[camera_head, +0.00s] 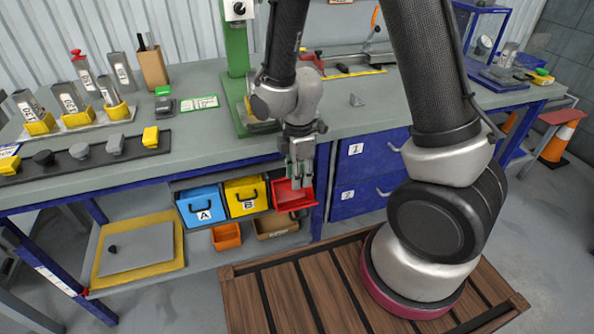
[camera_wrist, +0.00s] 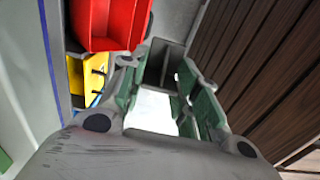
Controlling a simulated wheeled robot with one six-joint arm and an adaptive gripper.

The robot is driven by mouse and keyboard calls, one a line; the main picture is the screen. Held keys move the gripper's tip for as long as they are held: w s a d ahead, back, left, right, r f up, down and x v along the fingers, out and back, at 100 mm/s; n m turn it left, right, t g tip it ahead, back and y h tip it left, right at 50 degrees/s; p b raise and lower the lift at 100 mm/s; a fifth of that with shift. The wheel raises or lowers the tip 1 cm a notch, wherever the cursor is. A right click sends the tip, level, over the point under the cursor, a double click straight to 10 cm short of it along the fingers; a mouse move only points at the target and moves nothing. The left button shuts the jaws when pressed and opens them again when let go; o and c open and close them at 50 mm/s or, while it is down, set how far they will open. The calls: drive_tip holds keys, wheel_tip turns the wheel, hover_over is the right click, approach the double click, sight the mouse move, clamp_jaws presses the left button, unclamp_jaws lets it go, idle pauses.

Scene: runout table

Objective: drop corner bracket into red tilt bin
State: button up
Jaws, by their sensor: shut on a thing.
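My gripper (camera_head: 301,176) hangs in front of the table's front edge, just above the red tilt bin (camera_head: 293,198), which is tipped open. In the wrist view its green-padded fingers (camera_wrist: 158,82) are shut on a grey angled piece, the corner bracket (camera_wrist: 164,60). The fingers hide part of the bracket, and it is hard to make out in the head view. In the wrist view the red bin (camera_wrist: 112,25) lies at upper left of the fingertips, apart from the bracket. The bin's inside is mostly hidden.
Blue bin A (camera_head: 200,207) and yellow bin B (camera_head: 246,196) stand left of the red bin. Blue drawers (camera_head: 368,165) are to the right. An orange bin (camera_head: 227,236) and a cardboard box (camera_head: 276,224) sit below.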

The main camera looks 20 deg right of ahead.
drive_tip(key=w+f, duration=0.1)
drive_tip(key=f, duration=0.3)
drive_tip(key=w+f, duration=0.2)
drive_tip(key=f, duration=0.2)
drive_tip(key=w+f, duration=0.2)
drive_tip(key=f, duration=0.2)
drive_tip(key=shift+w, duration=0.2)
drive_tip(key=o, duration=1.1)
wheel_tip(320, 180, up, 8)
drive_tip(key=shift+f, duration=0.25)
drive_tip(key=shift+d, duration=0.1)
